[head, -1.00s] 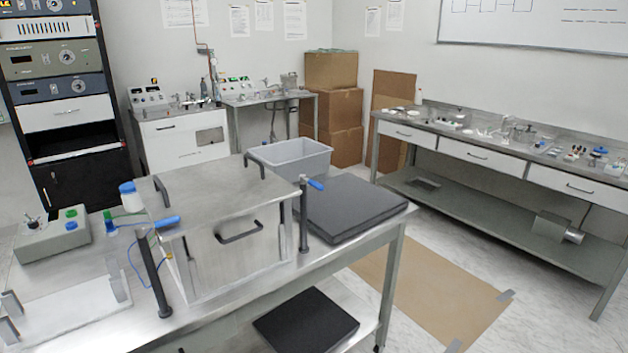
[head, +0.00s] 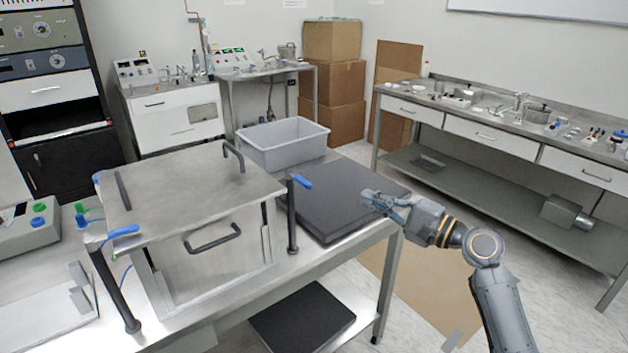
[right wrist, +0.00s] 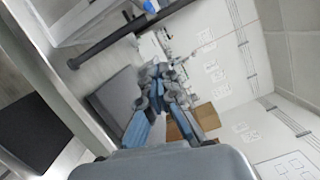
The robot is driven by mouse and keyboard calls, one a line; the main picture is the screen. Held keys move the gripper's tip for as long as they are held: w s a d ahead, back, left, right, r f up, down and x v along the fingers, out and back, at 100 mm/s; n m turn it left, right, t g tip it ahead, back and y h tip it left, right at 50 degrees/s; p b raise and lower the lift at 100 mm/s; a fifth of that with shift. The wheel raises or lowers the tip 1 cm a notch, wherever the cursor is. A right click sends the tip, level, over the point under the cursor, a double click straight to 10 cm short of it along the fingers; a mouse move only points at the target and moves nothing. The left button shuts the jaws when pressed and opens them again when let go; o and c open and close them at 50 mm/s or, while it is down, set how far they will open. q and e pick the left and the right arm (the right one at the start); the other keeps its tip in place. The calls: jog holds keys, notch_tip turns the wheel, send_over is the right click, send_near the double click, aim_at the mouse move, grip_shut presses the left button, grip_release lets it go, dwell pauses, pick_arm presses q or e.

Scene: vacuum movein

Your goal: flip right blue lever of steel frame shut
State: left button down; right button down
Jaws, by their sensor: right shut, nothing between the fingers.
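The steel frame has two dark posts with blue levers around a steel box (head: 205,190). The right blue lever (head: 302,181) sits atop the right post (head: 291,220) and points out to the right, away from the box. It also shows in the right wrist view (right wrist: 151,6). The left blue lever (head: 123,231) tops the left post (head: 115,285). My right gripper (head: 368,198) is shut and empty, to the right of the right lever and apart from it, over the black pad. It shows in the right wrist view (right wrist: 160,75). My left gripper is out of view.
A black pad (head: 340,195) lies on the steel table right of the box. A grey bin (head: 283,145) stands behind. A control box (head: 30,225) with green buttons is at left. Black handles rise from the lid. A bench (head: 500,150) runs along the right.

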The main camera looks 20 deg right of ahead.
aim_at(298, 180)
jog(key=shift+s, duration=0.1)
jog(key=w+a+r+p, duration=0.1)
jog(key=w+a+p, duration=0.3)
jog(key=w+a, duration=0.3)
jog(key=shift+a+p, duration=0.3)
jog(key=shift+a, duration=0.85)
jog(key=shift+w+r, duration=0.1)
